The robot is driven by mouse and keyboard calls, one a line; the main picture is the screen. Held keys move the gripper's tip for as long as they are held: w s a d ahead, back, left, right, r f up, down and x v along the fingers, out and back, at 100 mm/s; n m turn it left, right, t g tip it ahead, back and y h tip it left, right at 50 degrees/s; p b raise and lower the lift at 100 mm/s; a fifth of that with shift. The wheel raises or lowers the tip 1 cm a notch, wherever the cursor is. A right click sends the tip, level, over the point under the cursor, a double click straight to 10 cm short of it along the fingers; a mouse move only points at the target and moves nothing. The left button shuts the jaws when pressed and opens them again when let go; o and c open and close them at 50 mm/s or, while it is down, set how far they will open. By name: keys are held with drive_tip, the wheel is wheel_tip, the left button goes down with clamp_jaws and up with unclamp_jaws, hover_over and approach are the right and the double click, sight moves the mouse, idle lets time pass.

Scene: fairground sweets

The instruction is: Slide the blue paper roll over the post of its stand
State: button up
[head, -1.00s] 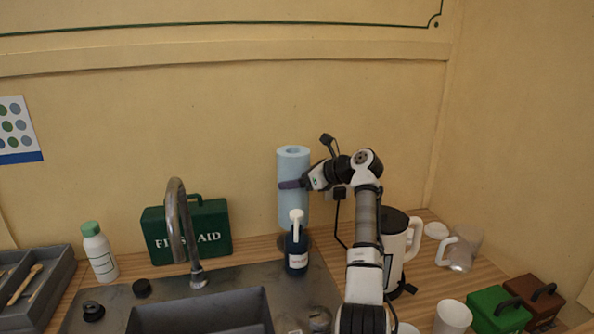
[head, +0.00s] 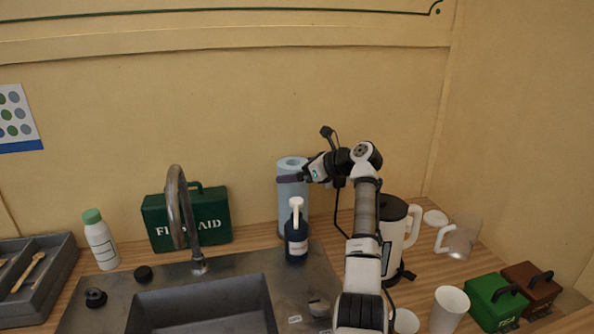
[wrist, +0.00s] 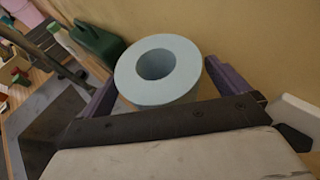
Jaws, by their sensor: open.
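The blue paper roll (head: 292,208) stands upright near the back wall, behind the soap bottle. In the wrist view the top end of the roll (wrist: 185,55) shows its round hole, and I see no post inside it. My gripper (head: 291,178) is near the top of the roll, with its purple fingers on either side. In the wrist view the fingers of my gripper (wrist: 160,75) are open around the roll. The stand and its post cannot be made out; the roll and the soap bottle hide the roll's lower end.
A dark blue soap bottle (head: 296,240) with a white pump stands just in front of the roll. A tap (head: 182,215) and a green first aid box (head: 215,220) are to the left. A white jug (head: 393,240) stands close to my arm on the right.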

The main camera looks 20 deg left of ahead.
drive_tip(key=b+v, duration=0.4)
drive_tip(key=v, duration=0.9)
drive_tip(key=shift+d+r, duration=0.2)
drive_tip(key=shift+d, duration=0.15)
